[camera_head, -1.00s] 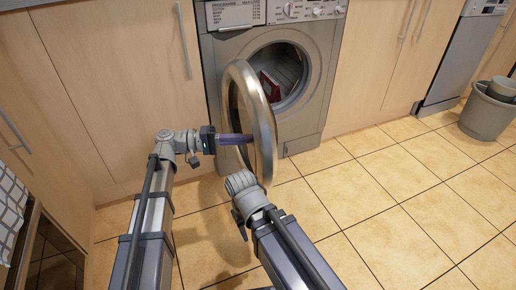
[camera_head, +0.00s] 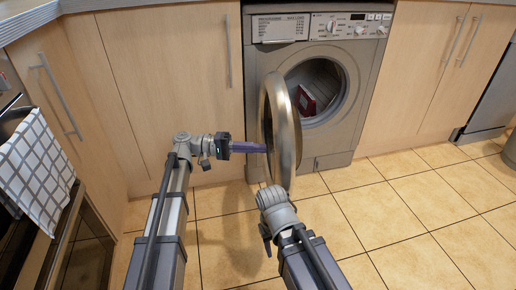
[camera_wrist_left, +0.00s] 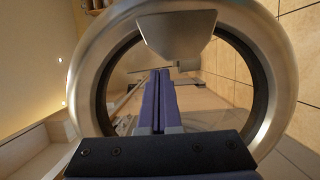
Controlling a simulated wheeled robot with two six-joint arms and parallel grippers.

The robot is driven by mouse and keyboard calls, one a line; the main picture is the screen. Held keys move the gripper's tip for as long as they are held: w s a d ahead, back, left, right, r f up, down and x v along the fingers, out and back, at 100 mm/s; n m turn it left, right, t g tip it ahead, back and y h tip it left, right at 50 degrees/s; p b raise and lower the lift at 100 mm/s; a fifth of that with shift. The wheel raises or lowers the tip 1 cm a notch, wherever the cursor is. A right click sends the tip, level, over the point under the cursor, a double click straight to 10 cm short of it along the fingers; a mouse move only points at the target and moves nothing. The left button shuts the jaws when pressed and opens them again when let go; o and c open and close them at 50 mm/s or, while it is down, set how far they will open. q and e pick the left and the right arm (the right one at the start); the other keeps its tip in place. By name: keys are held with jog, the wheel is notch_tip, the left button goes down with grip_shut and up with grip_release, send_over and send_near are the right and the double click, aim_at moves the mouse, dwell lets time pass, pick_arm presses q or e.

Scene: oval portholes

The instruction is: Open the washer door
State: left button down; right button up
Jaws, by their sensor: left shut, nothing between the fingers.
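The grey washer (camera_head: 262,100) stands in the cabinet row with its round porthole door (camera_head: 290,150) swung wide open, seen nearly edge-on in the head view. The drum opening shows, with a red item (camera_head: 306,101) inside. My left gripper (camera_head: 262,148) has its purple fingers shut and empty, reaching to the left face of the door. In the left wrist view the closed fingers (camera_wrist_left: 160,75) point into the door's ring (camera_wrist_left: 282,60); contact is unclear. My right arm's wrist is just below the door's lower edge; its gripper fingers are hidden.
Wooden cabinets (camera_head: 175,80) flank the washer. An oven with a checked towel (camera_head: 38,165) stands at the left. A grey bin (camera_head: 510,150) is at the right edge. The tiled floor (camera_head: 400,200) at the right is clear.

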dwell(0.3)
pick_arm(q)
jog(key=a, duration=0.7)
jog(key=shift+w+a, duration=0.4)
jog(key=shift+s, duration=0.1)
